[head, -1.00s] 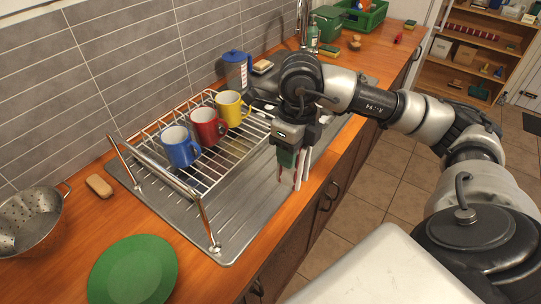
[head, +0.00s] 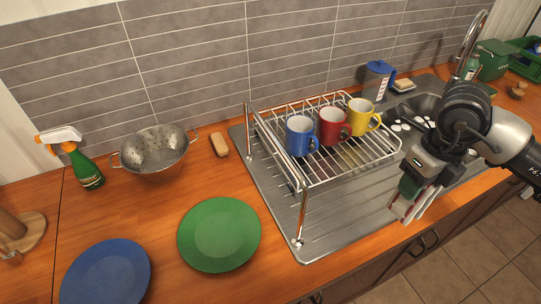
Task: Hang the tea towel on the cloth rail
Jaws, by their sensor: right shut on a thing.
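The cloth rail (head: 274,146) is a silver bar on two posts, standing along the left side of the steel drainer; nothing hangs on it. My right gripper (head: 411,188) points down over the front right part of the drainer, well to the right of the rail. It is shut on the tea towel (head: 427,204), which shows as a narrow white and reddish strip hanging below the jaws, seen nearly edge-on. Much of the towel is hidden by the fingers. My left gripper is not in view.
A wire rack (head: 345,172) with blue (head: 299,137), red (head: 332,127) and yellow (head: 361,117) mugs stands between rail and gripper. The drainer's front strip is clear.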

